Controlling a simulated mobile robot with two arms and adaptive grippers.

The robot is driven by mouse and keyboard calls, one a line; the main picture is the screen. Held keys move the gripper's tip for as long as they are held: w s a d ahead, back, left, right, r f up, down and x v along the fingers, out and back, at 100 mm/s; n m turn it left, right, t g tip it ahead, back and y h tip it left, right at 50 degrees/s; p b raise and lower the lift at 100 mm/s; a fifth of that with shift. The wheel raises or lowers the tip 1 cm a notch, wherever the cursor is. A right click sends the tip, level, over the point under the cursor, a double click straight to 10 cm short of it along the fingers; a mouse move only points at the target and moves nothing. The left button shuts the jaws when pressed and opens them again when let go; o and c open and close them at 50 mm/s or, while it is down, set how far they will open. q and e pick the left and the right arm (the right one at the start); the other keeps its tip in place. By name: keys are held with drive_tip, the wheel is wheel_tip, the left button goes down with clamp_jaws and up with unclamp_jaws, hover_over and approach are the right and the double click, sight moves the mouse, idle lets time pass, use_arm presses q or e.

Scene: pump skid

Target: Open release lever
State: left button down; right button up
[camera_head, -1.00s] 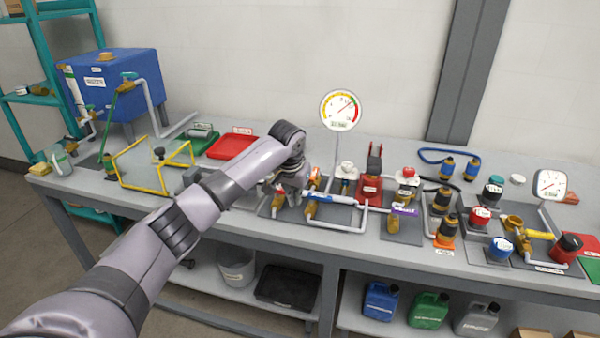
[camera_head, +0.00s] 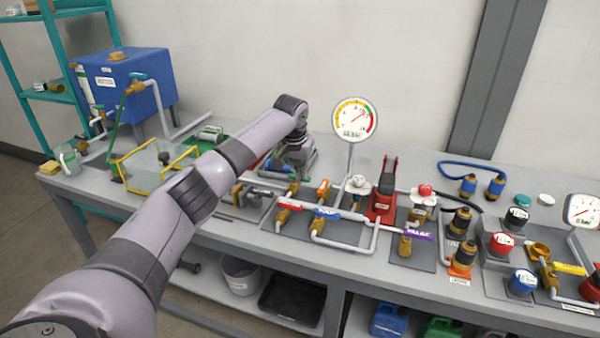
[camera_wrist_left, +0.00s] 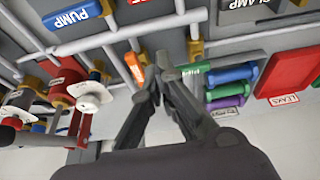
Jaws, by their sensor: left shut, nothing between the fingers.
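Several coloured valve levers sit on the pipework at the bench's middle: a red one (camera_head: 289,204), a blue one marked PUMP (camera_head: 326,212), an orange one (camera_head: 323,187) and a purple one (camera_head: 418,234). I cannot read which is marked as the release lever. My left gripper (camera_head: 298,172) is behind and left of the orange lever, partly hidden by its wrist. In the left wrist view its fingers (camera_wrist_left: 160,70) are together and empty, with the orange lever (camera_wrist_left: 134,67) just left of the tips and the PUMP lever (camera_wrist_left: 72,18) farther left. My right gripper is out of view.
A round gauge (camera_head: 355,119) and a red hand pump (camera_head: 382,200) stand right of the gripper. Green, blue and purple handles (camera_wrist_left: 230,82) and a red LEAKS tray (camera_wrist_left: 286,70) are right of the fingers. A yellow frame (camera_head: 140,160) stands left.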

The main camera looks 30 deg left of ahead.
sight(290, 207)
use_arm(q)
drive_tip(key=x, duration=0.5)
drive_tip(key=shift+w+f, duration=0.15)
drive_tip(key=shift+f, duration=0.2)
drive_tip(key=shift+w+f, duration=0.2)
drive_tip(key=shift+f, duration=0.55)
drive_tip(key=shift+s+r+p, duration=0.2)
drive_tip(key=shift+p, duration=0.2)
drive_tip(key=shift+s, duration=0.2)
drive_tip(key=shift+s+d+p, duration=0.2)
drive_tip(key=shift+s+p, duration=0.4)
drive_tip(key=shift+s, duration=0.2)
drive_tip(key=shift+s+d+p, duration=0.2)
drive_tip(key=shift+s+p, duration=0.4)
drive_tip(key=shift+s, duration=0.2)
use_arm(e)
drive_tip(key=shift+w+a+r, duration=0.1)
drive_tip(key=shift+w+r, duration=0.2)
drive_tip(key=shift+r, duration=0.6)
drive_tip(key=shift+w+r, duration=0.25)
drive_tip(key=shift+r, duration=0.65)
